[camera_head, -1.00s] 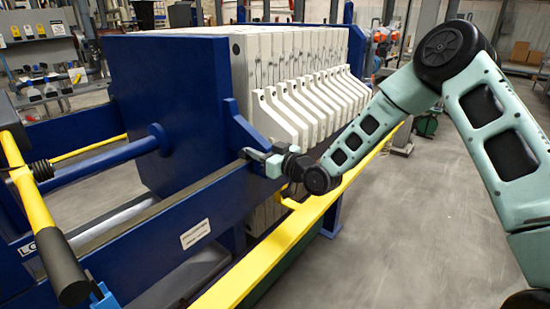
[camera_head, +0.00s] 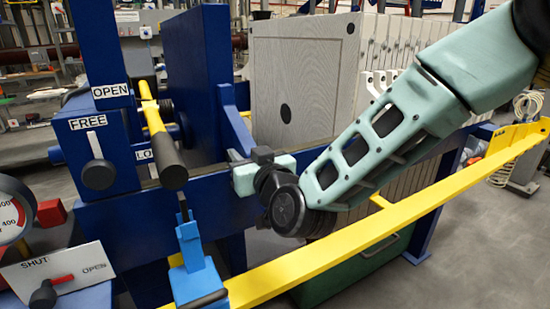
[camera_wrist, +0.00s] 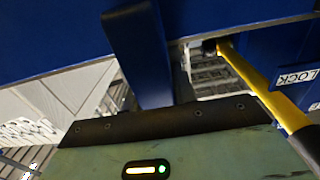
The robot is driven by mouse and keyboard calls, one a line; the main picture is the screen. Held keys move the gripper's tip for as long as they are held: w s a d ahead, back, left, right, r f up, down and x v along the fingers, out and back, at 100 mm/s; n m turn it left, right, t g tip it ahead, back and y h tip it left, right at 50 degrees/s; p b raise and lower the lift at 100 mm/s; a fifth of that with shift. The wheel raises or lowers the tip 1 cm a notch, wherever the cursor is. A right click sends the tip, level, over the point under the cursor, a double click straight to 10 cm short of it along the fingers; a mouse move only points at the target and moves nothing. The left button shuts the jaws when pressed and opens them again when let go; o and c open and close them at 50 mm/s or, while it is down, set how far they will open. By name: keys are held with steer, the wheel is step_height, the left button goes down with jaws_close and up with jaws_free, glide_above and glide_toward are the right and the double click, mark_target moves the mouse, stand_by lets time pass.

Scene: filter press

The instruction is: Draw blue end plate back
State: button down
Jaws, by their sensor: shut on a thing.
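The blue end plate (camera_head: 208,75) stands upright on the side rails of the press, with a gap between it and the pale filter plates (camera_head: 300,80). A blue arm (camera_head: 236,122) slopes down from its near edge. My gripper (camera_head: 240,168) is at the low end of this arm, just above the blue side rail, and is shut on it. In the wrist view the blue arm (camera_wrist: 138,50) runs down behind the dark edge of my gripper (camera_wrist: 165,125). The fingertips' contact is hidden there.
A yellow lever with a black grip (camera_head: 165,140) stands left of the end plate, by the FREE and OPEN labels. A yellow rail (camera_head: 330,260) runs along the front. A blue clamp-like part (camera_head: 195,265) and SHUT/OPEN valve panel (camera_head: 60,285) are lower left.

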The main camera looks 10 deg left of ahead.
steer(key=shift+s+a, duration=0.7)
steer(key=shift+a, duration=0.35)
steer(key=shift+w+d, duration=0.1)
steer(key=shift+d, duration=0.05)
steer(key=c, duration=1.1)
jaws_free()
steer(key=b+v, duration=0.2)
steer(key=v, duration=1.5)
steer(key=shift+s, duration=0.25)
